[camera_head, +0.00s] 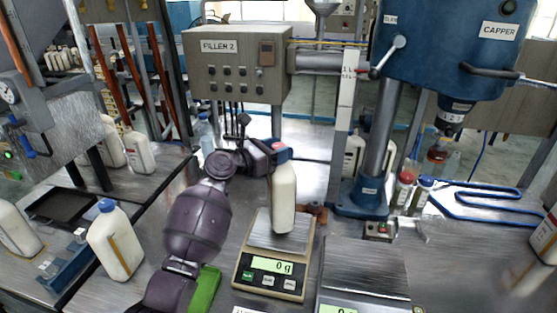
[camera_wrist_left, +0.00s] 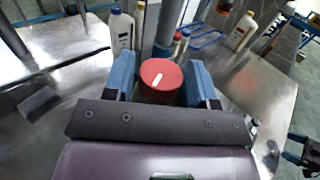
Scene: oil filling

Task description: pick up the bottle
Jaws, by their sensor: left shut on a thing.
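A white bottle (camera_head: 283,200) with a red cap (camera_head: 280,152) stands upright over the pan of the scale (camera_head: 270,272) in the head view. The scale reads 0 g; whether the bottle touches the pan I cannot tell. My left gripper (camera_head: 272,158) is shut on the bottle near its cap. In the left wrist view the red cap (camera_wrist_left: 161,78) sits between the two blue fingers; the bottle's body is hidden below it. What looks like my right gripper (camera_wrist_left: 292,147) shows at the right edge of the left wrist view, its blue fingertips apart and empty.
A second scale (camera_head: 365,275) stands to the right. The capper column (camera_head: 377,150) rises behind it, with small bottles (camera_head: 410,192) beside its base. A blue-capped bottle (camera_head: 115,240) stands left of my arm, near a green object (camera_head: 204,290).

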